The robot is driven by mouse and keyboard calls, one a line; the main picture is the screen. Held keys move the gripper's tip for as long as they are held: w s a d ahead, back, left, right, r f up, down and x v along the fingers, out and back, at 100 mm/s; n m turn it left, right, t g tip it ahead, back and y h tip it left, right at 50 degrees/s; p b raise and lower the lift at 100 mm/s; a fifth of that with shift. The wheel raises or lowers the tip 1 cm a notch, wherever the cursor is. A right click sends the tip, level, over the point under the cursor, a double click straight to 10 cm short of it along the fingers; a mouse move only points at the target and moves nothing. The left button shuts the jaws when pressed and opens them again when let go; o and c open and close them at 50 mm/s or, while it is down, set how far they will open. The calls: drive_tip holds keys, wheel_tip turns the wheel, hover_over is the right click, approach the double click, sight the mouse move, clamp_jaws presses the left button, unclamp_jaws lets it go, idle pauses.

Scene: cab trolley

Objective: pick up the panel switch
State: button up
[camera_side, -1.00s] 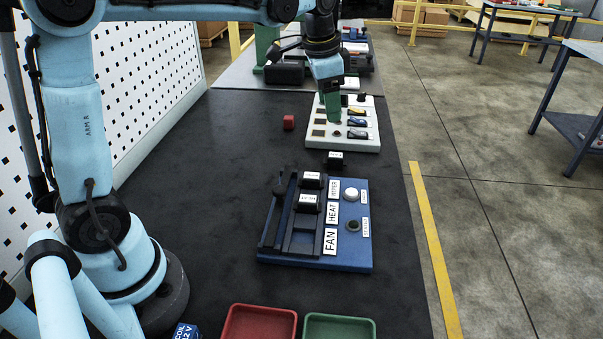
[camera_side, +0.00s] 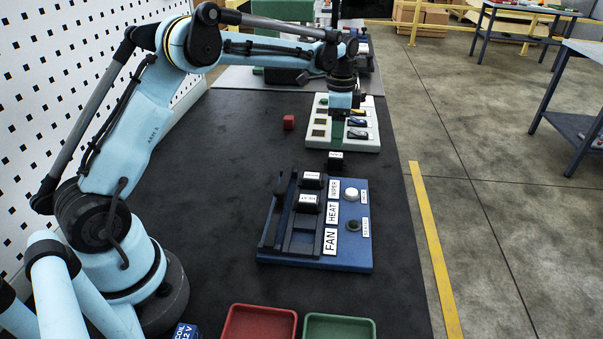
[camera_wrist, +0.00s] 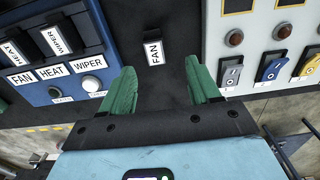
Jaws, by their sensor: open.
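The panel switch, a small black block with a white FAN label, lies loose on the dark bench top. It shows in the side view (camera_side: 335,160) and in the wrist view (camera_wrist: 154,52). My gripper (camera_side: 338,138) is open and empty, with green fingers pointing down. In the side view it is above the near part of the white board, beyond the switch. In the wrist view my fingertips (camera_wrist: 162,72) are on either side of the switch in the picture, not touching it.
The blue panel (camera_side: 348,255), labelled FAN, HEAT and WIPER, holds two similar switches. The white board (camera_side: 318,140) carries several coloured switches. Red (camera_side: 228,322) and green (camera_side: 308,328) trays are at the front. The left bench is clear.

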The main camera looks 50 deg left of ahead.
sight(336, 156)
drive_tip(key=shift+s+d+f, duration=0.15)
drive_tip(key=shift+f, duration=1.55)
drive_tip(key=shift+s+d+f, duration=0.15)
drive_tip(key=shift+f, duration=1.55)
drive_tip(key=c, duration=1.1)
drive_tip(key=shift+c, duration=0.2)
drive_tip(key=shift+r, duration=0.1)
